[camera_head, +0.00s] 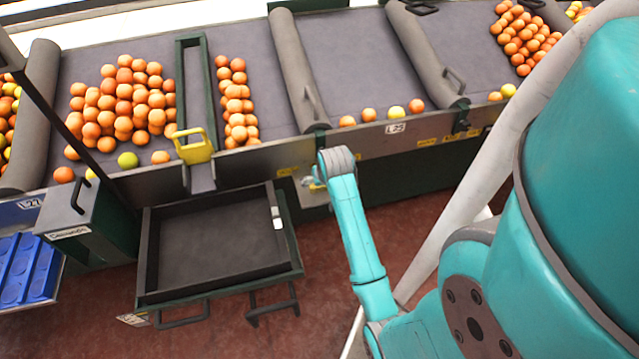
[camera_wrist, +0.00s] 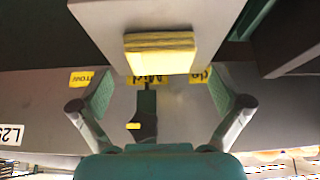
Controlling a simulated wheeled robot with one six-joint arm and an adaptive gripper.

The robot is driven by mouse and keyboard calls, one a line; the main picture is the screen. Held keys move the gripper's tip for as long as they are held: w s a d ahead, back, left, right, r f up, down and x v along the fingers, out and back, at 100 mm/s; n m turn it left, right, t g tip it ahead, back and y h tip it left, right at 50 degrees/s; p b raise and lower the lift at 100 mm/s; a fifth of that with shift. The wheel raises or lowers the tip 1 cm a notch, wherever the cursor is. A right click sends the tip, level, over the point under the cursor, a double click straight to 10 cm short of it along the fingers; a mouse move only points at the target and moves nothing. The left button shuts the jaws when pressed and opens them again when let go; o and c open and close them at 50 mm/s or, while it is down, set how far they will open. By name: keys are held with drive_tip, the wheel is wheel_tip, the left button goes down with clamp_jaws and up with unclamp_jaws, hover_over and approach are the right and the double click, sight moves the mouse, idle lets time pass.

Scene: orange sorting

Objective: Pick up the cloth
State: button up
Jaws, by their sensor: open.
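The cloth (camera_wrist: 160,53) looks like a folded yellow block in the wrist view. It lies at the edge of a small grey shelf (camera_wrist: 188,15) that juts out from the conveyor front. My gripper (camera_wrist: 161,90) is open and empty, with one green-padded finger on each side of the picture. The cloth is ahead of the fingertips, roughly centred between them and not touching them. In the head view my gripper (camera_head: 308,184) shows only in part beside my wrist at the conveyor front, where the cloth is hard to make out.
Oranges (camera_head: 125,105) lie on the grey conveyor (camera_head: 360,55). An open, empty dark drawer (camera_head: 215,250) sticks out at left of my arm. A yellow handle (camera_head: 192,146) stands on the conveyor edge. Blue crates (camera_head: 25,270) are at far left. Red floor below is clear.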

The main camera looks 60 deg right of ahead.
drive_tip(key=shift+x, duration=1.35)
drive_tip(key=c, duration=1.1)
drive_tip(key=shift+r, duration=0.1)
wheel_tip(320, 180, up, 18)
drive_tip(key=shift+f, duration=0.1)
